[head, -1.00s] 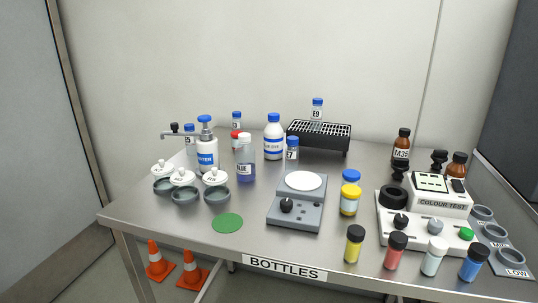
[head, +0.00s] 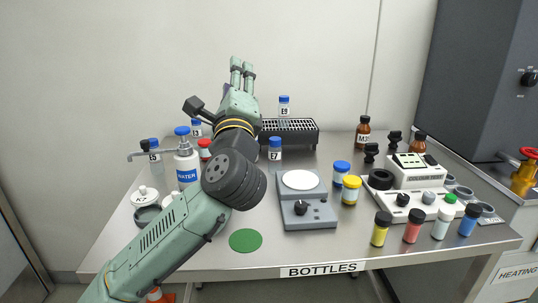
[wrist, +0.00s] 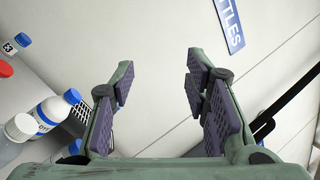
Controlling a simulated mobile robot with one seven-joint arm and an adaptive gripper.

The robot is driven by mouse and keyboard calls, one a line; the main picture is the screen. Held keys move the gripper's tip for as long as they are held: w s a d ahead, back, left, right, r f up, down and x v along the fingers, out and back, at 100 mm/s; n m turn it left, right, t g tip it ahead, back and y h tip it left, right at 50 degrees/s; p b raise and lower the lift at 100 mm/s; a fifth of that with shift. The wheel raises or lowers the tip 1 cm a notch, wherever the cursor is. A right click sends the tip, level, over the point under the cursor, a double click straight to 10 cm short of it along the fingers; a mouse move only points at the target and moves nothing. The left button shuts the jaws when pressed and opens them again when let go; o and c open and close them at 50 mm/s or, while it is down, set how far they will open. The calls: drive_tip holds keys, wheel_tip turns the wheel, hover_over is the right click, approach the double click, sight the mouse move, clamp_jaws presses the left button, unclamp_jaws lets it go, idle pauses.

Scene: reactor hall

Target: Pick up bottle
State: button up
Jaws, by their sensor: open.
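Several bottles stand on the steel table (head: 250,262). A water bottle with a blue pump top (head: 187,170) is at the left. Small blue-capped bottles E7 (head: 275,150), E9 (head: 285,108) and E3 (head: 196,129) stand toward the back. A white bottle with a blue cap (wrist: 46,117) and a clear white-capped bottle (wrist: 16,135) show in the wrist view; my arm hides them in the head view. A brown bottle (head: 363,137) is at the back right. My gripper (head: 243,68) is open and empty, raised above the table's back and pointing up.
A grey balance (head: 306,212) and a green disc (head: 245,240) lie near the front. A black rack (head: 290,133) stands behind. The colour-test unit (head: 405,203) and several coloured vials (head: 412,226) fill the right. A wall is behind the table; a dark cabinet (head: 480,85) is at right.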

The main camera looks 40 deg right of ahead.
drive_tip(key=s+d+f+m+g+y, duration=0.1)
drive_tip(key=d+f+m+g+y, duration=0.15)
drive_tip(key=d+f+m, duration=0.6)
drive_tip(key=m+y, duration=0.2)
approach(275, 143)
drive_tip(key=shift+y, duration=0.35)
drive_tip(key=p+x, duration=0.2)
drive_tip(key=x, duration=0.2)
drive_tip(key=shift+w+a+r, duration=0.1)
drive_tip(key=shift+w+a, duration=0.05)
drive_tip(key=p+x, duration=0.1)
drive_tip(key=x, duration=0.1)
drive_tip(key=p+x, duration=0.1)
drive_tip(key=x, duration=0.2)
drive_tip(key=shift+w+d+r+p, duration=0.15)
drive_tip(key=shift+d+r+p, duration=0.05)
drive_tip(key=shift+d+p, duration=0.25)
drive_tip(key=shift+w+d+f, duration=0.1)
drive_tip(key=shift+w+f, duration=0.05)
drive_tip(key=shift+w, duration=0.15)
drive_tip(key=c, duration=0.8)
